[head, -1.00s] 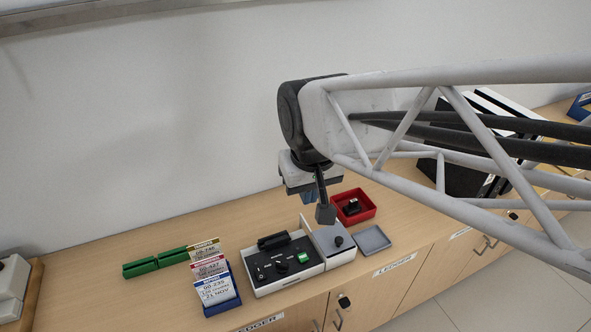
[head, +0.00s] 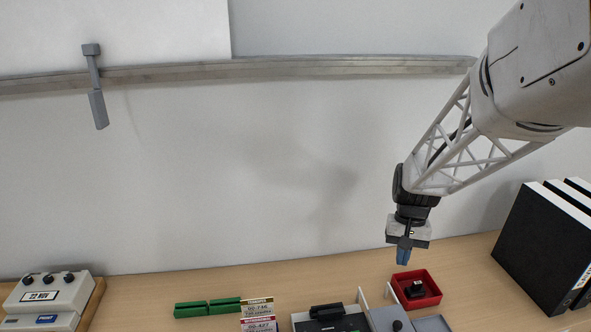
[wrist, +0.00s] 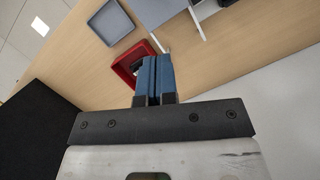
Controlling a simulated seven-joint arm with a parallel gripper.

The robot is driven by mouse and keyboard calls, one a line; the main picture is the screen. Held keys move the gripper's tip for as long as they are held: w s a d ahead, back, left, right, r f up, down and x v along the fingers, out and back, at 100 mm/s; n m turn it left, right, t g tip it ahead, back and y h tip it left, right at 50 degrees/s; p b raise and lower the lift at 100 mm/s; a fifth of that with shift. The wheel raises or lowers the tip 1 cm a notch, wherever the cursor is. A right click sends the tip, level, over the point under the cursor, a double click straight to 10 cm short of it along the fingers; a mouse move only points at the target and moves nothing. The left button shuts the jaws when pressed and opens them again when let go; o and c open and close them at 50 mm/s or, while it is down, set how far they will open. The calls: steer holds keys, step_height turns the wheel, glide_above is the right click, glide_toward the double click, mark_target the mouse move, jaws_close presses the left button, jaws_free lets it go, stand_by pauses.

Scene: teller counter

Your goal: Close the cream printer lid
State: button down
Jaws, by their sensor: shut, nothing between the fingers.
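The cream printer (head: 332,320) stands at the bottom edge of the head view and is cut off by it. A thin cream upright piece (head: 362,300), probably the raised lid seen nearly edge-on, stands between its dark panel and a grey plate with a black knob (head: 388,320). My gripper (head: 403,258) is above the counter, behind and right of the printer and close behind the red tray in the picture. Its blue fingers (wrist: 154,65) are together and empty in the wrist view. I cannot tell the lid's exact angle.
A red tray (head: 433,297) holds a black item, with a grey tray (head: 432,325) in front. Green blocks (head: 208,307) and ticket cards (head: 257,306) are to the left. Black binders (head: 541,243) stand at right. A cream device (head: 45,300) sits far left.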

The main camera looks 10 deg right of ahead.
steer(key=shift+m+g, duration=0.3)
steer(key=d+f, duration=0.1)
steer(key=w+d+f, duration=0.1)
steer(key=d+f, duration=0.1)
steer(key=shift+w, duration=0.1)
steer(key=shift+f, duration=0.15)
glide_above(400, 309)
steer(key=f, duration=0.9)
steer(key=shift+w+a+f, duration=0.2)
steer(key=shift+w+a, duration=0.05)
steer(key=shift+a, duration=0.15)
steer(key=shift+s+a+f, duration=0.1)
steer(key=shift+s+a, duration=0.15)
steer(key=shift+s, duration=0.2)
steer(key=shift+s+a, duration=0.2)
steer(key=shift+s, duration=0.25)
steer(key=shift+s+a+f, duration=0.1)
steer(key=shift+s+a, duration=0.15)
steer(key=shift+s, duration=0.2)
steer(key=shift+s+a+f, duration=0.1)
steer(key=shift+s+a, duration=0.1)
steer(key=shift+s, duration=0.2)
steer(key=shift+s, duration=0.1)
